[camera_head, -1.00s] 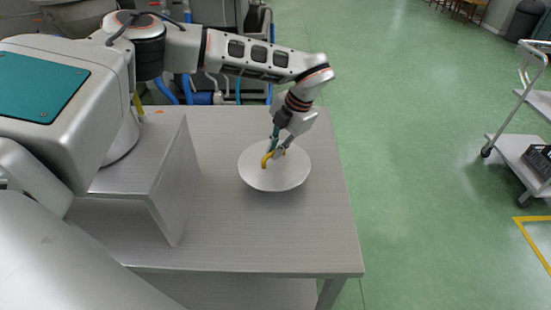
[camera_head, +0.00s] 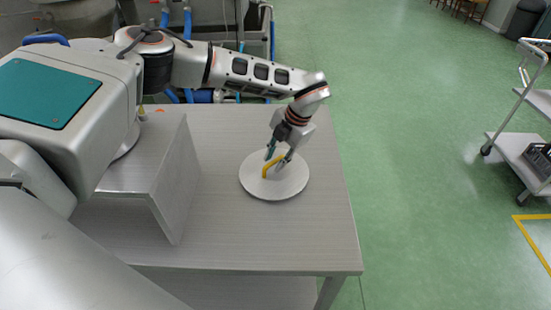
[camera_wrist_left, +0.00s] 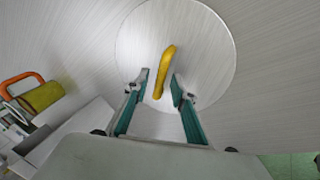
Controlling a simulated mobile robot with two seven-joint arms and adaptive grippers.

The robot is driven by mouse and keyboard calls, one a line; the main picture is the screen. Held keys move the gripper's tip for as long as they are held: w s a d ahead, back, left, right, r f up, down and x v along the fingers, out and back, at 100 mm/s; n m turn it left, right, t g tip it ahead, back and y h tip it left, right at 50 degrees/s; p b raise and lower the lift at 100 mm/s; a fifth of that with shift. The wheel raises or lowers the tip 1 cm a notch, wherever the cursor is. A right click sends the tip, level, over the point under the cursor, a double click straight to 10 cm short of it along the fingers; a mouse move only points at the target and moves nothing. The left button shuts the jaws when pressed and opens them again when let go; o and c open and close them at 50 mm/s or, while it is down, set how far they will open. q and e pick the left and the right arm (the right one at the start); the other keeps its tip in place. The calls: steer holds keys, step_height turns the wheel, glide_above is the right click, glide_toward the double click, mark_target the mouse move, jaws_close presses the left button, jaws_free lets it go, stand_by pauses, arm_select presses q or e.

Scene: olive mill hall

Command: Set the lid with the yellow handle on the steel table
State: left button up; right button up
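The round pale lid (camera_head: 288,187) lies flat on the steel table (camera_head: 265,240), near its right side. Its yellow handle (camera_head: 267,166) arches up from the middle. My left gripper (camera_head: 275,160) is right above the lid, with its fingertips around the handle. In the left wrist view the handle (camera_wrist_left: 165,68) lies between the two green-sided fingers, with a gap on both sides, so the gripper is open. The lid (camera_wrist_left: 205,45) also shows there, partly hidden by the fingers. My right gripper is not in view.
A grey angled metal block (camera_head: 172,185) stands on the table left of the lid. A trolley (camera_head: 520,150) stands apart on the green floor at right. In the left wrist view an orange handle (camera_wrist_left: 22,78) shows at left. The table in front of the lid is clear.

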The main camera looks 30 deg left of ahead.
arm_select(q)
steer(key=shift+r, duration=0.2)
steer(key=b+v, duration=0.1)
steer(key=v, duration=1.1)
steer(key=shift+b, duration=0.35)
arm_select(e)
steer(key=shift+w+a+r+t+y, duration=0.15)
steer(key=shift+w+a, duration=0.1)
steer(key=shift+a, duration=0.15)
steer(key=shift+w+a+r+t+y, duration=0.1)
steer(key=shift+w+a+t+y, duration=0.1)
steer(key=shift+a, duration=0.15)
arm_select(q)
steer(key=shift+s, duration=0.1)
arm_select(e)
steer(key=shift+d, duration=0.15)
